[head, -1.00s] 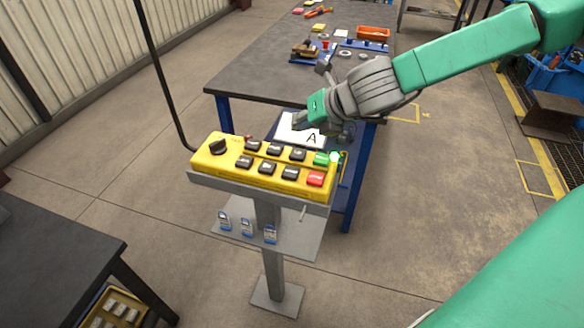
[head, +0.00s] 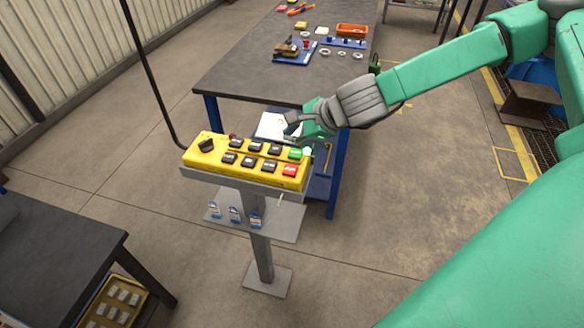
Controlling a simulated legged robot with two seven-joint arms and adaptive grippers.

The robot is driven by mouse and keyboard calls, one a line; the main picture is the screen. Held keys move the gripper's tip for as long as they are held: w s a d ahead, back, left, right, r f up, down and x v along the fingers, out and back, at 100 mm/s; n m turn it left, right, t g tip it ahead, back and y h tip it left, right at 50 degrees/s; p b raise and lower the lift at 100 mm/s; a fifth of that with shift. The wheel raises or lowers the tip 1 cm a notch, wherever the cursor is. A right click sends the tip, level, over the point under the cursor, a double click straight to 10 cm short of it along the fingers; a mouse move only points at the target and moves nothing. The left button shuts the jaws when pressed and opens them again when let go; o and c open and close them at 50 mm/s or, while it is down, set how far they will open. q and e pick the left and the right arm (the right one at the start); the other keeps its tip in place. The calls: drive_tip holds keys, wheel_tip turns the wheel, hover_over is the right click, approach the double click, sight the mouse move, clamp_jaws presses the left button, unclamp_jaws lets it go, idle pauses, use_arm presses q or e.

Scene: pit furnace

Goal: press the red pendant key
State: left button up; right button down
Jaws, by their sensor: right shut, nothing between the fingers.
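The yellow pendant (head: 215,160) lies on a grey stand with its black and coloured keys facing up. The red key (head: 290,170) is at its right end in the front row, just in front of the green key (head: 295,155). My right gripper (head: 291,127) is shut and empty, behind the pendant's right end. In the picture it sits above the green key and apart from the red key. The red key is in full view and nothing touches it. My left gripper is out of view.
A grey stand (head: 258,235) holds the pendant, with several blue-and-silver padlocks on its lower plate. A black cable rises from the pendant's left end. A workbench (head: 250,75) with parts stands behind. A dark table (head: 60,250) is at left. Floor at right is open.

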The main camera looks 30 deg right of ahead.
sight(285, 167)
drive_tip(key=shift+f, duration=0.1)
drive_tip(key=shift+f, duration=0.1)
wheel_tip(285, 167, down, 8)
drive_tip(key=b, duration=0.8)
drive_tip(key=shift+f, duration=0.25)
idle(1.0)
drive_tip(key=shift+a+f, duration=0.1)
drive_tip(key=shift+f, duration=0.2)
drive_tip(key=shift+f+b, duration=0.5)
drive_tip(key=shift+b, duration=0.15)
idle(0.3)
idle(0.4)
drive_tip(key=shift+r+p, duration=0.85)
drive_tip(key=shift+r, duration=0.05)
drive_tip(key=shift+r, duration=0.1)
